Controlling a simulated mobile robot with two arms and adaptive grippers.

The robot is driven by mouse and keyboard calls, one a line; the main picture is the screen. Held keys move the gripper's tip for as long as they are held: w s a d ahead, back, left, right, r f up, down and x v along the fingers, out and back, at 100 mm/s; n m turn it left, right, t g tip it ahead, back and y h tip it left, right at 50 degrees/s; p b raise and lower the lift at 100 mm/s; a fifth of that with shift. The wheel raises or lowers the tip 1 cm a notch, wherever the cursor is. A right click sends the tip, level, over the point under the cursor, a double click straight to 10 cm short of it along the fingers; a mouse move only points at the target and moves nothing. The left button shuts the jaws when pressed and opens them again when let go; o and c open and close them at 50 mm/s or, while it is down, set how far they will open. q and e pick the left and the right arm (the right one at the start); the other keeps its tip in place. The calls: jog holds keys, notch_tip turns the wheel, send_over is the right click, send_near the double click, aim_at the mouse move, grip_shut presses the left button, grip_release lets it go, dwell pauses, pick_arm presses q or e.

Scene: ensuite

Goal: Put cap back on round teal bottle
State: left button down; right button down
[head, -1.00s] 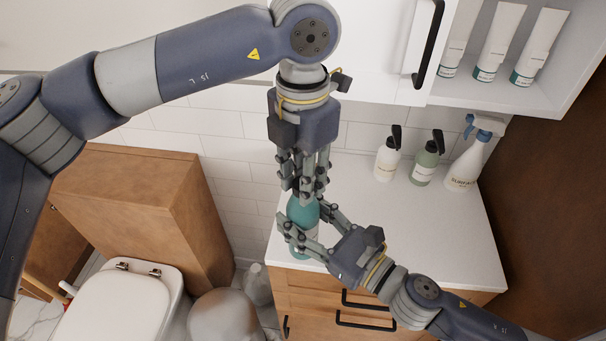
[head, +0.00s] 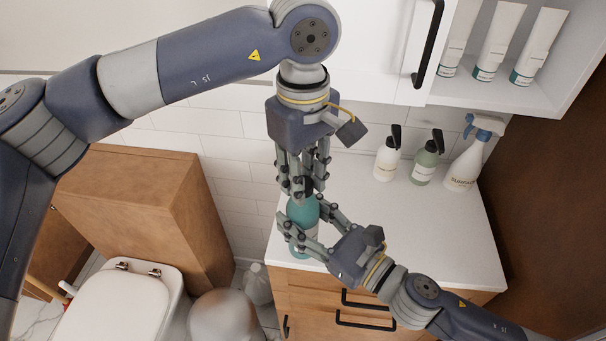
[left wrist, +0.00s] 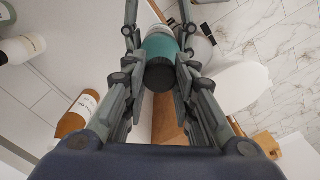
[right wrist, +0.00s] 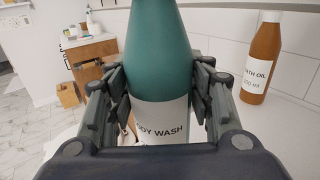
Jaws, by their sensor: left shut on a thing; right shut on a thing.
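My right gripper (head: 301,222) is shut around the bottle's body from the front right. My left gripper (head: 305,188) points down from above and is shut on the black cap (left wrist: 159,78). The cap is at the top of the bottle, in line with the teal body (left wrist: 160,46) in the left wrist view. Fingers hide the neck, so I cannot tell whether the cap is fully seated.
An amber bath oil bottle (right wrist: 262,58) stands on the counter (head: 420,230). White (head: 386,160) and green (head: 426,163) pump bottles and a spray bottle (head: 468,160) stand at the back. A white cabinet hangs above. The toilet (head: 118,310) is at left. The counter's middle is clear.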

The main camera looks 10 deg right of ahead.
pick_arm(q)
jog(key=m, duration=0.2)
jog(key=shift+w+a+m, duration=0.1)
jog(key=shift+w+m, duration=0.1)
jog(key=shift+m, duration=0.1)
jog(key=c, duration=1.2)
grip_release()
jog(key=shift+s, duration=0.1)
notch_tip(320, 180, up, 12)
jog(key=shift+r, duration=0.1)
